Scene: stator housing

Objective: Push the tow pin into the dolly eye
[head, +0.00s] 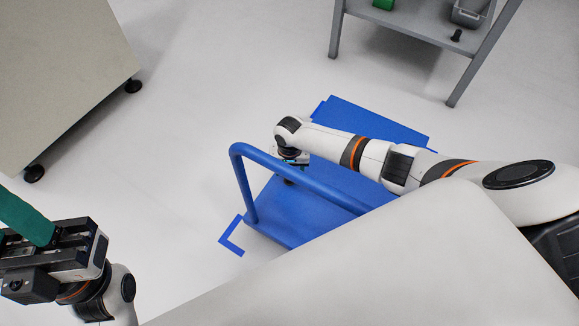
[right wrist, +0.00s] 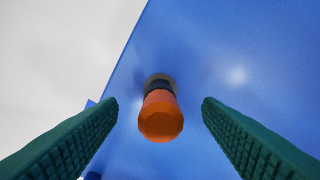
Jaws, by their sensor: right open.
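The tow pin (right wrist: 160,118) shows in the right wrist view as an orange knob with a dark neck below it. It stands at a grey round collar (right wrist: 161,80), which looks like the dolly eye, on the blue dolly (right wrist: 240,60). How deep the pin sits cannot be told. My right gripper (right wrist: 160,103) is open, with its green ribbed fingers on either side of the pin and apart from it. In the head view my right wrist hides the pin. My left gripper (head: 22,214) is at the lower left, away from the dolly, its fingers partly cut off.
The dolly's blue tubular handle (head: 240,185) rises beside my right wrist. A grey shelf table (head: 420,32) with a bin (head: 470,12) stands at the top right. A beige wheeled cabinet (head: 60,70) is at the top left. The floor between is clear.

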